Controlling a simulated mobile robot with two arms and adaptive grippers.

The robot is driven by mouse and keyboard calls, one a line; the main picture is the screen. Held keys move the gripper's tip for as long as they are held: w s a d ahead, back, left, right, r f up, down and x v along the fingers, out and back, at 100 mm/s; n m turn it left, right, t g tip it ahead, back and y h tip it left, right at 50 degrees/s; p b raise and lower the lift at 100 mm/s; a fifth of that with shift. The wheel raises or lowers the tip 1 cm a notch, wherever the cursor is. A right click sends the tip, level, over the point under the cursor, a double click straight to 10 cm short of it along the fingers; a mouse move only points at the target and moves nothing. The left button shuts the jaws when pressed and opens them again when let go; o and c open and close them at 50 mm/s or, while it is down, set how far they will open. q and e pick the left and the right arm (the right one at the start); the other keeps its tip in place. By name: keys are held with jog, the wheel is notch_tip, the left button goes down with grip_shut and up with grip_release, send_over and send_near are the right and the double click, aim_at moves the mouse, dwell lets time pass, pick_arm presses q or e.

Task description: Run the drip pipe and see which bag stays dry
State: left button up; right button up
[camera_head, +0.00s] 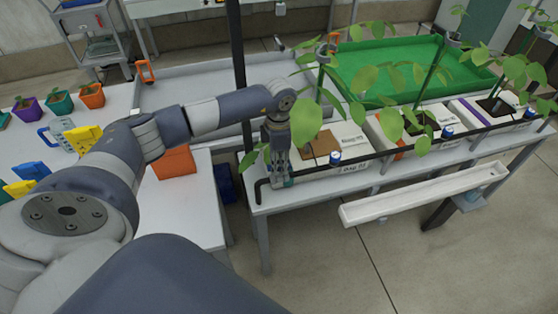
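My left gripper (281,172) points down at the left end of the black drip pipe (318,173), by a small teal part (288,183) that may be a valve. Whether its fingers touch or hold that part is too small to tell. The pipe runs along the front of several white grow bags. The near-left bag (350,141) has a brown square on top and a blue-capped fitting (335,158). The middle bag (432,111) and far-right bag (487,106) hold leafy plants. Wetness on the bags cannot be made out. My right gripper is out of view.
A white gutter (420,196) hangs in front of the bag bench. A green tray (390,70) lies behind the bags. A left table holds small pots (92,96), a grey-blue jug (50,137) and yellow items (83,138). Leaves hang around my gripper.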

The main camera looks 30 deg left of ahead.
pick_arm(q)
grip_shut()
